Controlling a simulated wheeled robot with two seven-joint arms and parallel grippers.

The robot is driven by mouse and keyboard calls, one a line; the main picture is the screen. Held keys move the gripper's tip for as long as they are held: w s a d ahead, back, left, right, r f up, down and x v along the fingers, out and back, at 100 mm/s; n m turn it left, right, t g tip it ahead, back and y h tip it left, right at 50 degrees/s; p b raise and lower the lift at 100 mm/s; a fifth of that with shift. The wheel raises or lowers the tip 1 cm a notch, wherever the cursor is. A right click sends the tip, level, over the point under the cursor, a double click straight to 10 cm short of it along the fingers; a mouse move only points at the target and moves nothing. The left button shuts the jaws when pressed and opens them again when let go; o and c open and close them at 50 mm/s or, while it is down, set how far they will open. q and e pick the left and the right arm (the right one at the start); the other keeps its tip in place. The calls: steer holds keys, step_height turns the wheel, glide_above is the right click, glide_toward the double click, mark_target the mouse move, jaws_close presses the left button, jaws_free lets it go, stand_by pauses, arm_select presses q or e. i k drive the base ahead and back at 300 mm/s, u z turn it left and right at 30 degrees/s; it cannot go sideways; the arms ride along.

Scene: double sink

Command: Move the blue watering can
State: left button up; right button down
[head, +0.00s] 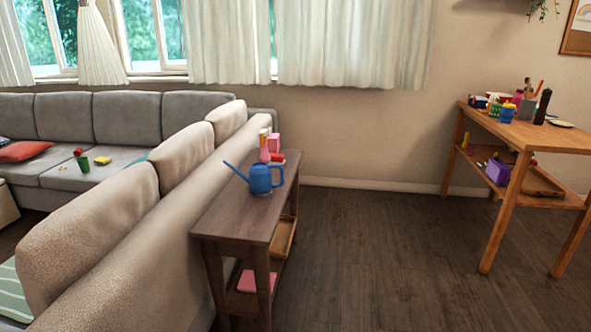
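The blue watering can (262,180) stands upright on the narrow dark wooden console table (243,221) behind the beige sofa. Its spout points left and its handle is on the right. Pink and red items (271,148) stand just behind it on the same table. Neither of my grippers is in the head view.
The console's lower shelf holds a pink item (255,281). A beige sofa (130,250) runs close along the console's left side. A wooden table (540,137) with several small objects stands at the right. The dark floor (370,255) between is clear.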

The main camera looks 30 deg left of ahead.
mark_target(260, 182)
steer(key=i, duration=3.35)
steer(key=u, duration=3.4)
